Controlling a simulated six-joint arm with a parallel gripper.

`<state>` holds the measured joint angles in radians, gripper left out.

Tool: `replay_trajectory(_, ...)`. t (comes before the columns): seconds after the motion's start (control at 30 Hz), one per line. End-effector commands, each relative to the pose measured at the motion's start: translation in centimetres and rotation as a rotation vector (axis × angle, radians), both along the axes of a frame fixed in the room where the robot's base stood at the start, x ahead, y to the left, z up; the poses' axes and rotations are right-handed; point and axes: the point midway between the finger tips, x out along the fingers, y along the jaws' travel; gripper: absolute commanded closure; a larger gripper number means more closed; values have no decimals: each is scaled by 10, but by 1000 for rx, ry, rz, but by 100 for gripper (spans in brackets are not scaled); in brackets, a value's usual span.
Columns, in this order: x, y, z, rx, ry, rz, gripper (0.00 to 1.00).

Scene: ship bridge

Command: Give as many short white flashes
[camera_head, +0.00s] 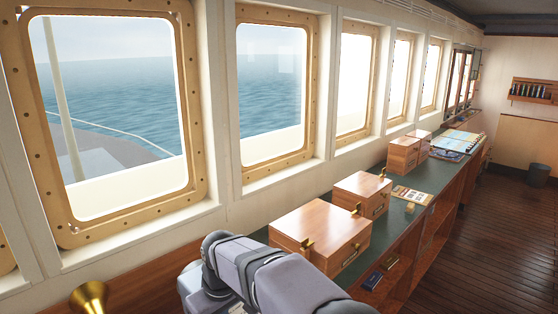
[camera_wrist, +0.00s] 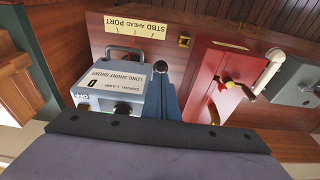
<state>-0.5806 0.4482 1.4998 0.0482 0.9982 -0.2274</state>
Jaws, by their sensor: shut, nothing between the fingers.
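In the wrist view, which is upside down, a grey-blue signal lamp box (camera_wrist: 96,93) shows at centre left. It has a metal handle, a white label reading "SIGNAL LAMP" and "LONG SHORT SHORT", and a dark round knob or button (camera_wrist: 122,108) on its near face. A marking like "ON" is on its lower left corner. My gripper (camera_wrist: 161,70) is shut and empty, its dark tip just right of the box in the picture. I cannot tell whether it touches the box. In the head view only my arm shows; the gripper and lamp box are hidden or out of frame.
A red box (camera_wrist: 199,88) with a red-and-yellow lever and a white handle stands right of my gripper. A "STBD AHEAD PORT" plate (camera_wrist: 135,25) is beyond the lamp box. Wooden boxes (camera_head: 318,232) line the green counter (camera_head: 399,218) under windows facing the sea.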

Motion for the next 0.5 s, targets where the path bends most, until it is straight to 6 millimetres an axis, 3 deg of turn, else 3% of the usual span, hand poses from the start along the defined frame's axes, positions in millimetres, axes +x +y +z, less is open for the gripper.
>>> replay_trajectory(0.5,0,0,-7,-1,1,0,100)
